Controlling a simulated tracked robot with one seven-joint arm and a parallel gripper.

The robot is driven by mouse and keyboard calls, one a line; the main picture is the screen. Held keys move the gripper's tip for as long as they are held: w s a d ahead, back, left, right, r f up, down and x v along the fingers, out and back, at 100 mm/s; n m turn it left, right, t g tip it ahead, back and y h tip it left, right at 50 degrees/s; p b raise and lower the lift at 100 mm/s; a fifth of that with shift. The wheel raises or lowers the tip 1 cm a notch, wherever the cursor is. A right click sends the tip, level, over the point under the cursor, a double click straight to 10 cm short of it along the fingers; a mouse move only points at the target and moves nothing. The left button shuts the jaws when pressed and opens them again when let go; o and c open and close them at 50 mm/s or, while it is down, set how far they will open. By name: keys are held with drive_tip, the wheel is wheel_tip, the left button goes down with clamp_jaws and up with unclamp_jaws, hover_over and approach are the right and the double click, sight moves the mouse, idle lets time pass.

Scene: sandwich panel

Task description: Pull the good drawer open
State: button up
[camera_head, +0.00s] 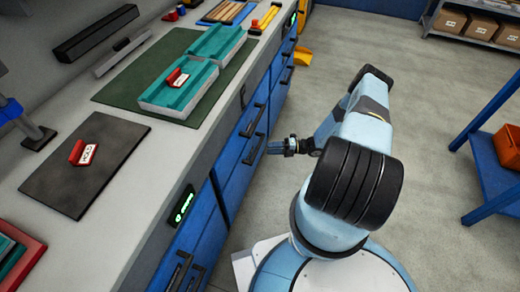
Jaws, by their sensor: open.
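Blue drawer fronts with dark bar handles run along the bench's front. I cannot read which one is the good drawer. A green-lit label (183,205) sits on the bench edge above the nearer drawers, its text too small to read. My gripper (271,147) is open and empty, pointing left at the blue drawer front (232,172) in the middle. Its fingertips are close to a dark handle (254,148) there; I cannot tell whether they touch it. Another handle (252,119) is just above. The drawers in view look closed.
A blue rack (490,180) stands at right. The grey floor (440,220) between is clear.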

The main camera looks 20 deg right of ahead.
sight(257, 148)
drive_tip(key=x, duration=0.7)
drive_tip(key=shift+a, duration=0.2)
drive_tip(key=shift+c, duration=0.2)
clamp_jaws()
